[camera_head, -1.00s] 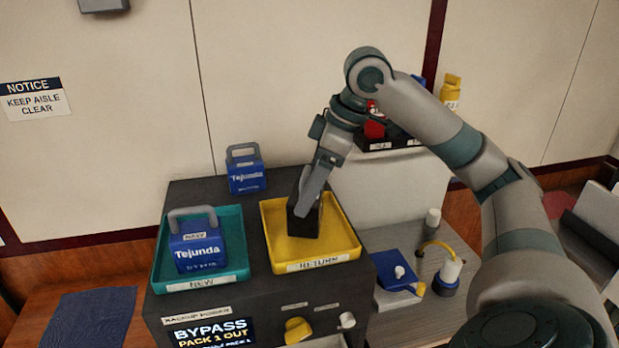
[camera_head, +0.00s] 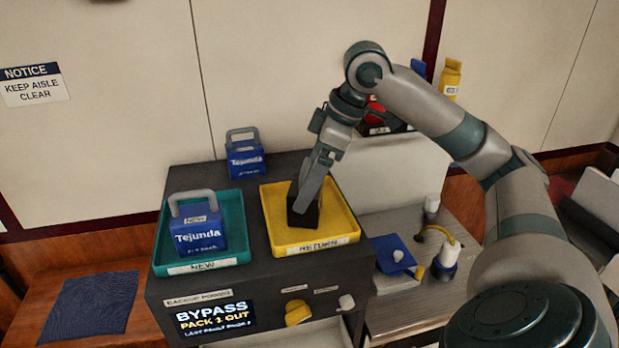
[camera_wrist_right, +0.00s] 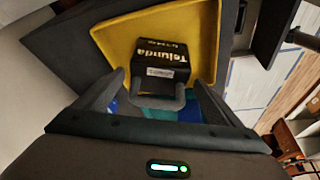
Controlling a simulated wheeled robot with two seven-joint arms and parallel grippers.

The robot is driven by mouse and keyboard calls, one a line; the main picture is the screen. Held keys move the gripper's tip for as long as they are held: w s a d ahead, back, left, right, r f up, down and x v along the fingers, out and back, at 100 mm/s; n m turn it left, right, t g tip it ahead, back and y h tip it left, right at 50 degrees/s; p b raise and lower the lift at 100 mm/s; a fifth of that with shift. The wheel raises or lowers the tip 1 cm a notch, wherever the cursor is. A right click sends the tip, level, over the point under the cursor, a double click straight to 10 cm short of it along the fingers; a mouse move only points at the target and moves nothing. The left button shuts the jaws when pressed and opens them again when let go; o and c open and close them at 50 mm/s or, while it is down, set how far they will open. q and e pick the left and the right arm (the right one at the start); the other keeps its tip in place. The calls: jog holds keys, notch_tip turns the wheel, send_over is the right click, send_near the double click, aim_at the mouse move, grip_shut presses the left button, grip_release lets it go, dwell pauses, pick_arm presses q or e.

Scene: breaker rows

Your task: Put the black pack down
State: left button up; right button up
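The black pack (camera_head: 304,214), with a grey handle, stands in the yellow RETURN tray (camera_head: 338,236) in the head view. In the right wrist view the pack (camera_wrist_right: 157,62) shows its Tejunda lettering and appears to rest on the yellow tray (camera_wrist_right: 112,38). My right gripper (camera_head: 306,205) reaches down over the pack from above. In the right wrist view the fingers of my right gripper (camera_wrist_right: 160,80) stand apart on either side of the handle, with a visible gap at each side. In the head view the arm and finger hide part of the pack. My left gripper is not in view.
A teal NEW tray (camera_head: 207,266) with a blue Tejunda pack (camera_head: 197,235) stands to the left. Another blue pack (camera_head: 245,160) is behind it. The cabinet front carries a BYPASS display (camera_head: 216,318) and a yellow knob (camera_head: 297,312). A side shelf (camera_head: 405,310) holds small parts at right.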

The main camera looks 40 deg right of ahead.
jog(key=shift+d+r, duration=0.1)
jog(key=shift+r, duration=0.3)
jog(key=v, duration=1.1)
